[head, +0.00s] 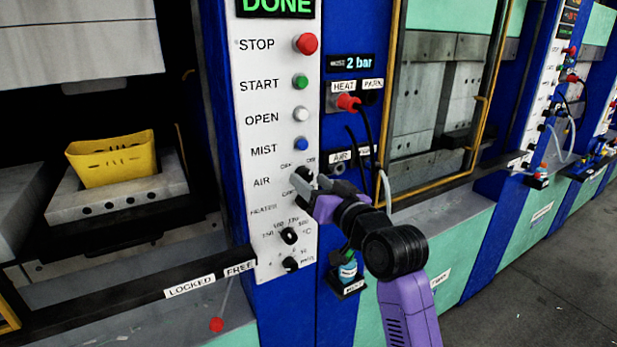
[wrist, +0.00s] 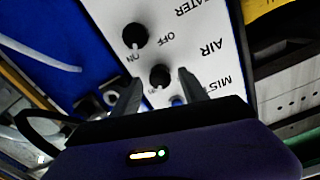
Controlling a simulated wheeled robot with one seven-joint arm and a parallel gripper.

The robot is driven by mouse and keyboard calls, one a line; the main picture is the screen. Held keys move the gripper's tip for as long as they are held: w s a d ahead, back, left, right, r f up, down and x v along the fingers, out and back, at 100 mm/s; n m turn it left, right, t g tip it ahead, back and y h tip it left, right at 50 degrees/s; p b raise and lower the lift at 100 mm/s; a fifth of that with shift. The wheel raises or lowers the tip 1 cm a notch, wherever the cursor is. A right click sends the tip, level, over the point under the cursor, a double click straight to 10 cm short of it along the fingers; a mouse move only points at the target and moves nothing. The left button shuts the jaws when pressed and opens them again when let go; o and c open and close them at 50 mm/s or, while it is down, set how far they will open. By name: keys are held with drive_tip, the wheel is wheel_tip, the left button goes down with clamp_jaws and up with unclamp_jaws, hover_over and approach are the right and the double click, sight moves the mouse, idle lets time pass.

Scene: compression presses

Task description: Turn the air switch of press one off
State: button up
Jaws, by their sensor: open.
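The white control panel (head: 262,130) of the press shows STOP, START, OPEN, MIST, AIR and HEATER labels. The black AIR knob (head: 306,174) sits below the blue MIST button (head: 301,144), partly hidden by my gripper in the head view. My gripper (head: 309,183) is open at the AIR row. In the wrist view, the AIR knob (wrist: 160,75) lies between the tips of the two spread fingers (wrist: 159,77); I cannot tell whether they touch it. The knob's pointer direction is too small to read. The HEATER knob (wrist: 135,36) is just beyond, with OFF and ON marks.
A red plug (head: 348,102) with a black cable is right of the panel. A small bottle (head: 348,271) stands in a holder below my wrist. A yellow basket (head: 112,158) sits inside the press at left. More presses line the right, beside open floor.

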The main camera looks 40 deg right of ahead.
drive_tip(key=shift+x, duration=0.8)
clamp_jaws()
drive_tip(key=n+b, duration=0.2)
drive_tip(key=n, duration=0.3)
drive_tip(key=shift+d+f+n, duration=0.1)
drive_tip(key=shift+n, duration=0.2)
drive_tip(key=n+b, duration=0.2)
drive_tip(key=n, duration=0.4)
drive_tip(key=shift+n, duration=0.3)
